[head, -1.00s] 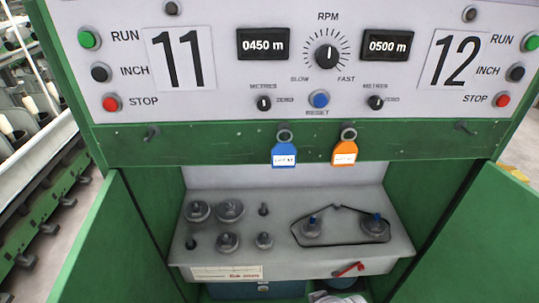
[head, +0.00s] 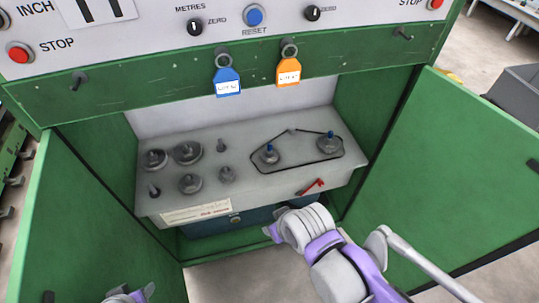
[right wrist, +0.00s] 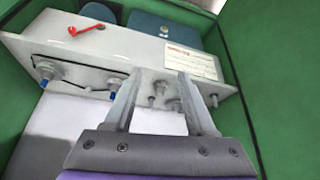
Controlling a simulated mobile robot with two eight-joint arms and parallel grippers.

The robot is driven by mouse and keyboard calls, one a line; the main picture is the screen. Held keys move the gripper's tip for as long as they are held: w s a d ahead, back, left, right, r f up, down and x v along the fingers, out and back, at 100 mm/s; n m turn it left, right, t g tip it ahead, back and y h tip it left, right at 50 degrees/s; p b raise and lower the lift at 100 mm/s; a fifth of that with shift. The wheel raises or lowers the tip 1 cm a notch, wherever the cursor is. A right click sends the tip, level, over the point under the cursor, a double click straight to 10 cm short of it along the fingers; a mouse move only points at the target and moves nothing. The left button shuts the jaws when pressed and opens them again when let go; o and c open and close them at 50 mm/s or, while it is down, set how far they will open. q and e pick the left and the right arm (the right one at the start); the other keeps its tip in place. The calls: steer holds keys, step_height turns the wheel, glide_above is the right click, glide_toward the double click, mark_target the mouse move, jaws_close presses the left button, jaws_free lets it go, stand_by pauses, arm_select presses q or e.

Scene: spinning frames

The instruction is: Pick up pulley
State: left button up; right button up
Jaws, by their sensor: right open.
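Several grey pulleys stand on a pale shelf (head: 262,181) inside the green cabinet. On its left are a back-left pulley (head: 155,159), a larger pulley (head: 187,153), a front pulley (head: 190,184) and a smaller one (head: 227,174). Two blue-topped pulleys (head: 269,154) (head: 328,143) stand on the right with a dark belt around them. My right gripper is in front of the shelf, its fingers mostly hidden in the head view; in the right wrist view it is open and empty (right wrist: 160,80), with grey parts beyond it. A bit of my left arm's end (head: 128,294) shows at the bottom left.
Open green doors flank the shelf, left (head: 95,215) and right (head: 460,170). A red lever (head: 311,187) is on the shelf's front. Blue (head: 227,80) and orange (head: 289,73) tags hang from the crossbar above. A blue box (head: 262,217) sits below the shelf.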

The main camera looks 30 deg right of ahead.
stand_by(0.4)
steer(key=shift+o, duration=2.4)
steer(key=shift+w+d+r, duration=0.1)
steer(key=shift+w, duration=0.3)
steer(key=shift+o, duration=1.1)
steer(key=w+d+b, duration=0.2)
steer(key=w, duration=0.5)
steer(key=shift+w+d+r+n+g+b, duration=0.25)
steer(key=shift+w+r+n+g+b, duration=0.1)
steer(key=shift+r+n, duration=0.1)
steer(key=n+y+b, duration=0.1)
steer(key=n+b, duration=0.2)
steer(key=b, duration=0.2)
glide_toward(272, 149)
steer(key=f, duration=0.2)
steer(key=shift+m, duration=0.25)
steer(key=x, duration=0.4)
steer(key=shift+w+f+b, duration=0.2)
steer(key=shift+w+b, duration=0.1)
steer(key=shift+x, duration=3.05)
